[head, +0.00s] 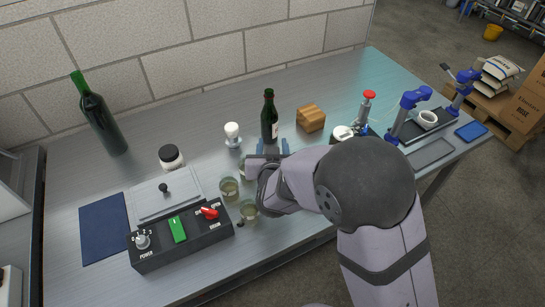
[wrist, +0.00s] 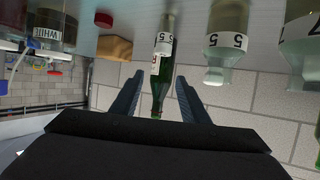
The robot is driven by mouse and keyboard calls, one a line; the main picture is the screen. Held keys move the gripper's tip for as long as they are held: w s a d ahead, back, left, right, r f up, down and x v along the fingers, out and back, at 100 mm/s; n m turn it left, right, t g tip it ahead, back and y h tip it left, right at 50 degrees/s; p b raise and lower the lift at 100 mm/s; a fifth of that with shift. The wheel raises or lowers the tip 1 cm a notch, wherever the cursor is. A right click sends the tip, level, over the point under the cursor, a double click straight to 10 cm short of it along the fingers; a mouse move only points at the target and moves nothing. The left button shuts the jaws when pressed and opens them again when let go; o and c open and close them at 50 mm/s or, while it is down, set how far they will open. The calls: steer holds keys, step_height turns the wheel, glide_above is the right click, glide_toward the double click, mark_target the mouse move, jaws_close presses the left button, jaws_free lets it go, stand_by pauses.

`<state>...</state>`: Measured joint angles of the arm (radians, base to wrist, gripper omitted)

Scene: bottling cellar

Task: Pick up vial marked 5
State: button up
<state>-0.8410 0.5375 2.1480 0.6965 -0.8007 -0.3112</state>
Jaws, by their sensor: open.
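My gripper (head: 270,149) is open and empty above the bench, its two blue fingers apart. In the wrist view, which is upside down, the fingers (wrist: 158,78) frame a green bottle (wrist: 161,88). A glass vial (wrist: 226,20) with a white label reading 5 stands to the right of the fingers there, outside them. A label in line with the bottle also seems to read 5. In the head view a glass vial (head: 243,171) stands just left of my gripper, partly hidden by it. I cannot read its mark there.
Two more glass vials (head: 229,189) (head: 249,209) stand beside my wrist. The green bottle (head: 269,118) stands beyond the fingers, with a wooden block (head: 311,118) to its right. A white-topped item (head: 232,134) and control box (head: 180,236) are left. Bare bench lies behind the bottle.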

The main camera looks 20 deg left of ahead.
steer(key=shift+f, duration=1.95)
steer(key=shift+f, duration=0.1)
steer(key=shift+f, duration=1.25)
steer(key=shift+p+x, duration=0.45)
steer(key=shift+x, duration=1.15)
steer(key=shift+f, duration=0.15)
jaws_close()
